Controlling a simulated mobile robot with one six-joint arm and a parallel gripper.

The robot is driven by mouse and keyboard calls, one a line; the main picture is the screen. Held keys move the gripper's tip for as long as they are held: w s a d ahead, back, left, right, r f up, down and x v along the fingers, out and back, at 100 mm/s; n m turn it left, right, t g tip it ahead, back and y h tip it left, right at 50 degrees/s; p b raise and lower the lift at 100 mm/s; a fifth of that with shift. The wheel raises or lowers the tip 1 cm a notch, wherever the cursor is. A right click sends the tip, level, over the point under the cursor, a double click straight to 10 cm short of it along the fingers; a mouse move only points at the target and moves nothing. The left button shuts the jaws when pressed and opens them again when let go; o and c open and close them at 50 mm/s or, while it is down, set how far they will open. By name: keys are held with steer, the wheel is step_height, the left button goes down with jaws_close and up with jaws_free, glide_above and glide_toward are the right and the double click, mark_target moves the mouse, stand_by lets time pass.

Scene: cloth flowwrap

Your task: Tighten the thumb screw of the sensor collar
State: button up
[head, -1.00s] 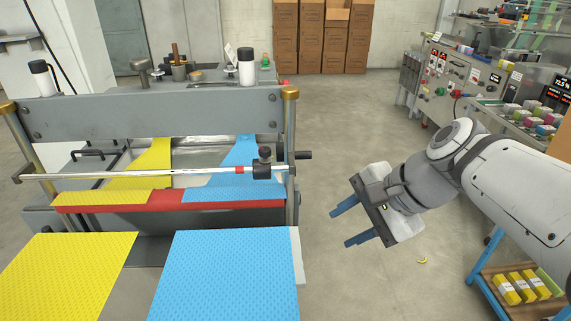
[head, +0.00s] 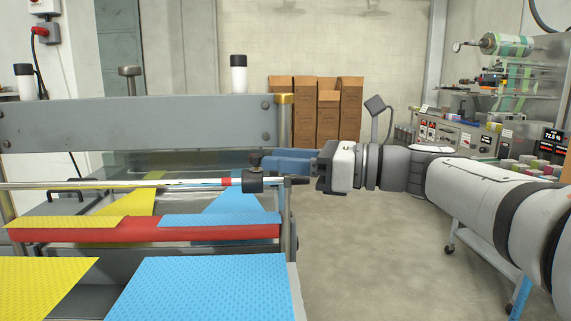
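The sensor collar (head: 252,184) is a black block on the bright horizontal rod, near its right end, just right of a red band. Its dark thumb screw (head: 255,160) stands on top of the collar. My gripper (head: 268,162) reaches in from the right, level with the screw. Its blue fingers point left, and their tips are at the screw's head. The fingers overlap each other in this side-on view, so I cannot tell the gap between them or whether they touch the screw.
The rod (head: 120,184) runs across above a red bar (head: 150,230) with yellow and blue cloth strips over it. A grey crossbeam (head: 140,122) and a brass-capped post (head: 285,125) stand close behind. The floor to the right is open.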

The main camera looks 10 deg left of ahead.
mark_target(258, 157)
steer(key=a, duration=0.4)
steer(key=shift+w+a, duration=0.3)
steer(key=shift+a, duration=0.1)
steer(key=shift+c, duration=0.6)
jaws_close()
steer(key=shift+d, duration=0.15)
